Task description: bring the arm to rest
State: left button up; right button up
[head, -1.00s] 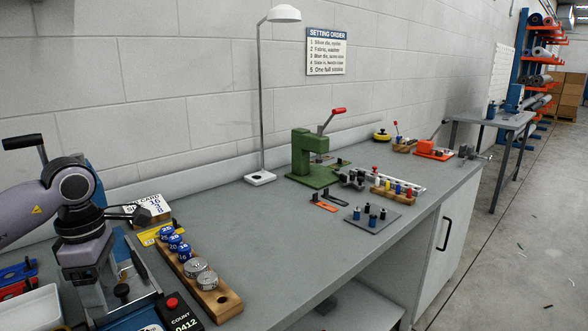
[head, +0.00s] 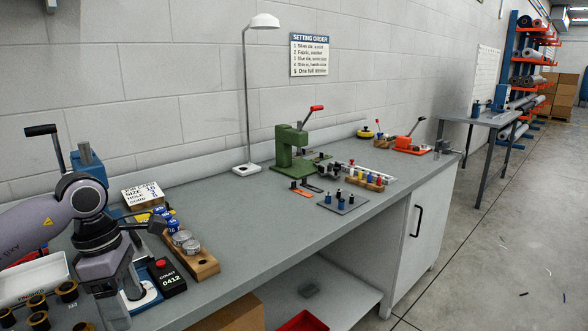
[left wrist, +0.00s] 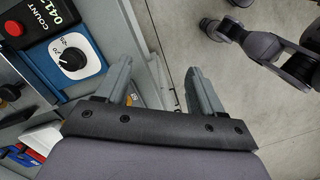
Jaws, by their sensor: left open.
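My left arm comes in from the left in the head view, bent, with its wrist over the near left end of the bench. My left gripper (left wrist: 160,75) is open in the left wrist view, its two grey fingers spread with nothing between them. Beyond the fingers are the bench's front edge and the floor. In the head view the gripper hangs low beside the counter box (head: 168,278), and its fingertips are hard to make out. Dark arm links, seemingly my right arm, show at the upper right of the left wrist view; no right gripper can be made out.
The counter box and a blue box with a dial (left wrist: 72,60) lie close to the left gripper. A wooden die block (head: 203,263), a white tray (head: 35,275) and several brass rings are near. A green press (head: 290,150) stands farther along.

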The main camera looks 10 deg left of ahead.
pick_arm(q)
jog(key=s+d+n+t+h+p, duration=0.1)
jog(key=d+n+t+h, duration=0.2)
jog(key=d+n+h, duration=0.75)
jog(key=s+d+n+t+h, duration=0.25)
jog(key=d+h, duration=0.55)
jog(key=d, duration=0.8)
jog(key=w+a+f+n+t+y, duration=0.1)
jog(key=a+f+n+t+y, duration=0.4)
jog(key=n, duration=0.7)
jog(key=a+f+n+t+y, duration=0.3)
jog(key=f+n+t+y, duration=0.35)
jog(key=n, duration=0.55)
jog(key=s+a+f+n+g+y, duration=0.2)
jog(key=s+f+n+g+y, duration=0.1)
jog(key=s+f+n, duration=0.2)
jog(key=s+a+f+n+g+y+p, duration=0.1)
jog(key=s+a+f+n+g+y, duration=0.2)
jog(key=f, duration=0.7)
jog(key=s+n, duration=0.2)
jog(key=s, duration=0.2)
jog(key=shift+g, duration=0.3)
pick_arm(e)
jog(key=shift+w+a+r, duration=0.1)
jog(key=shift+w+r, duration=0.05)
jog(key=shift+r, duration=0.4)
jog(key=shift+w+a+r, duration=0.1)
jog(key=shift+w+r, duration=0.05)
jog(key=shift+r, duration=0.4)
